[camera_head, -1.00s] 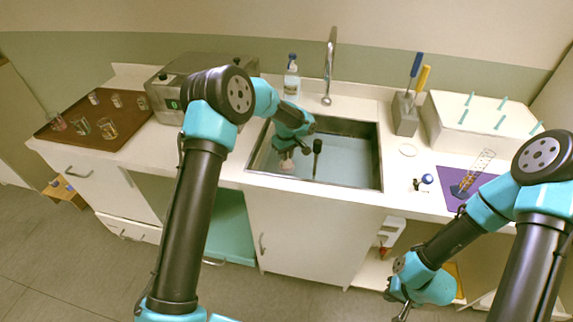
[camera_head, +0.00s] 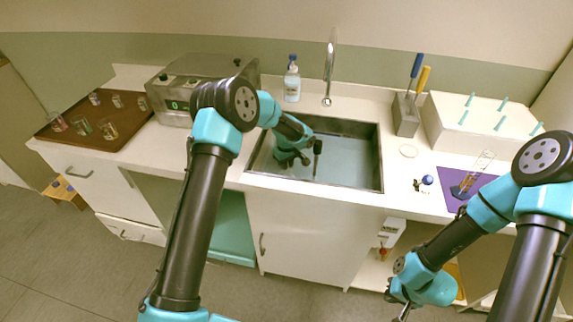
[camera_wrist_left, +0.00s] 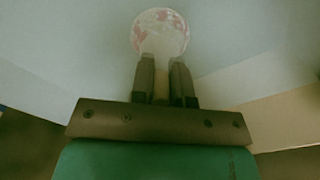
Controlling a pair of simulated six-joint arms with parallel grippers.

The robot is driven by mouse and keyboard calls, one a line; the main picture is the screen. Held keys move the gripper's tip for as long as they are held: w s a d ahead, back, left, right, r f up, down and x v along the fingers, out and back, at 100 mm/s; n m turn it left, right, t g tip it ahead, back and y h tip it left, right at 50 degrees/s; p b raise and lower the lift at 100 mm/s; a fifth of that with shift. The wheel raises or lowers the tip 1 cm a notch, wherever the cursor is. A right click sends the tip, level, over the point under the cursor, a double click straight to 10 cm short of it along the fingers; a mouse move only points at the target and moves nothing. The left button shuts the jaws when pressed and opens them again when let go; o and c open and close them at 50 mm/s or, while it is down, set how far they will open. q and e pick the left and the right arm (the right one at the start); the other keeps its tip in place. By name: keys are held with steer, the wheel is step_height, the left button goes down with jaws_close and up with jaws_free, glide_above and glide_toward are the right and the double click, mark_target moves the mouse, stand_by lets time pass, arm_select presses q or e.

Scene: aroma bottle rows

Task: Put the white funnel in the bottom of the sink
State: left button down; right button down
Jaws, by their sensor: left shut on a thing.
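The white funnel (camera_wrist_left: 160,35) shows in the left wrist view as a pale round cone with pinkish patches, its narrow stem between my fingers. My left gripper (camera_wrist_left: 162,80) is shut on that stem. In the head view my left gripper (camera_head: 291,160) is down inside the sink (camera_head: 350,160), in its left half, and hides the funnel there. I cannot tell whether the funnel touches the sink bottom. My right gripper (camera_head: 402,300) hangs low in front of the cabinets, away from the sink; its jaws are too small to read.
A dark upright rod (camera_head: 317,160) stands close beside my left gripper. The faucet (camera_head: 329,70) and a soap bottle (camera_head: 292,82) are behind the sink. A brown tray (camera_head: 85,145) with glasses is far left. The right half of the sink is clear.

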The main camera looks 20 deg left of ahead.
arm_select(q)
steer(key=shift+f, duration=0.15)
steer(key=c, duration=1.1)
jaws_free()
step_height(320, 180, up, 12)
steer(key=shift+r, duration=0.15)
